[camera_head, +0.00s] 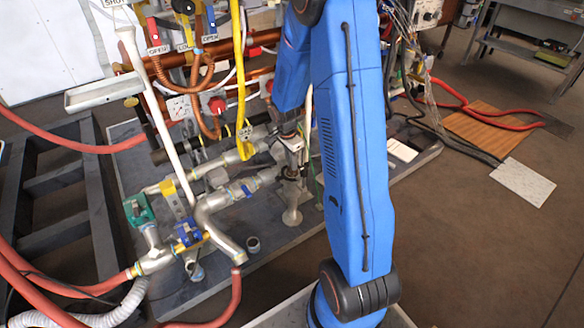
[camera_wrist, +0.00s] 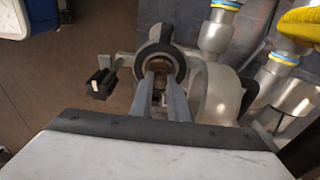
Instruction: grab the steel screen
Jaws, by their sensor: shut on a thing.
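My gripper (camera_wrist: 160,80) points into a round dark-rimmed opening (camera_wrist: 161,50) of a grey metal fitting in the wrist view. Its two narrow fingers are closed in on a small brownish-grey thing at the mouth of the opening, which I take to be the steel screen (camera_wrist: 159,66). Most of the screen is hidden by the fingers and the rim, so how deep it sits cannot be told. In the camera_head view my gripper (camera_head: 289,142) is at the grey pipe fittings, below my blue arm, and the screen cannot be made out.
A black-handled part (camera_wrist: 100,84) sticks out left of the opening. Grey pipes with yellow and blue bands (camera_wrist: 222,12) run close on the right. Copper pipes and a yellow hose (camera_head: 240,60) stand behind my gripper. A grey base plate (camera_head: 265,262) lies below; open floor is at right.

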